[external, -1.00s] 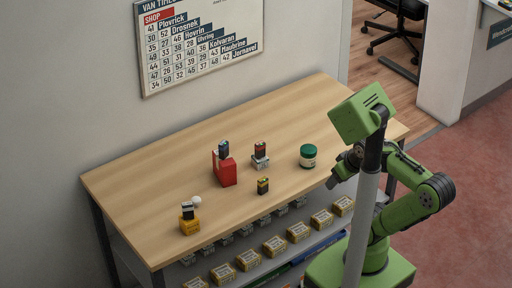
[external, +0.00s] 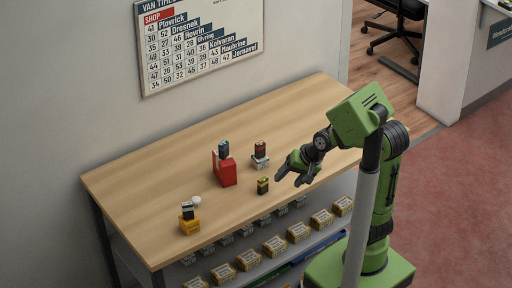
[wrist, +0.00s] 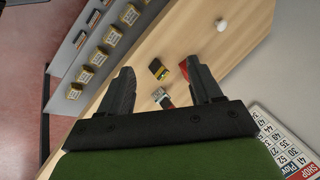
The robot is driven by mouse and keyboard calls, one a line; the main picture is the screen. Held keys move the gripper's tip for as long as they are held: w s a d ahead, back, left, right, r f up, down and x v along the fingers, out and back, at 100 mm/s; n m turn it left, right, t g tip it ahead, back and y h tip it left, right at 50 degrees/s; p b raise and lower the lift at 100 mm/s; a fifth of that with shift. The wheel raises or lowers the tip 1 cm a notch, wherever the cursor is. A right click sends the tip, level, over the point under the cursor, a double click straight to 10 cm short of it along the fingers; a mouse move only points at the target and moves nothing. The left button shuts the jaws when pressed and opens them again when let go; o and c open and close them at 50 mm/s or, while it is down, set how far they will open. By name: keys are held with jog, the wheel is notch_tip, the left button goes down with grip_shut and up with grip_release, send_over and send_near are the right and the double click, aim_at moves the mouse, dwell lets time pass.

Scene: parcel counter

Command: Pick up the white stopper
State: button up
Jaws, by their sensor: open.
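The white stopper (external: 196,200) is a small round white piece on the left part of the wooden counter, close to a yellow block (external: 189,226) with a black-and-white piece on top. In the wrist view the stopper (wrist: 221,25) shows near the top, beyond the fingertips. My gripper (external: 288,180) is open and empty, above the counter's front part, well to the right of the stopper. In the wrist view its two fingers stand wide apart, with a small black-and-yellow block (wrist: 158,69) seen between their tips.
A red holder (external: 228,174) with a dark piece and a grey stand (external: 260,162) with a dark-and-red piece stand mid-counter. The small black-and-yellow block (external: 263,186) lies left of my gripper. Boxes (external: 275,246) line the shelf below. The counter's back left is clear.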

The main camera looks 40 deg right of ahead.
aim_at(202, 206)
jog(key=w+a+f+m+t+y, duration=0.1)
jog(key=w+a+f+m+y, duration=0.1)
jog(key=w+m, duration=0.3)
jog(key=w+a+f+m+t+y, duration=0.1)
jog(key=w+a+f+m+y, duration=0.1)
jog(key=w+f+m, duration=0.3)
jog(key=w+a+f+m+t+y, duration=0.1)
jog(key=w+a+f+m+y, duration=0.1)
jog(key=w+m, duration=0.3)
jog(key=shift+a+f+m+y, duration=0.2)
jog(key=shift+f+m+y, duration=0.2)
jog(key=shift+m, duration=0.75)
jog(key=shift+a+f+m+y, duration=0.2)
jog(key=shift+f+m+y, duration=0.15)
jog(key=shift+m, duration=0.8)
jog(key=b+x, duration=0.1)
jog(key=x, duration=1.4)
jog(key=shift+a+f+b, duration=0.25)
jog(key=shift+a+b, duration=0.1)
jog(key=shift+d, duration=0.1)
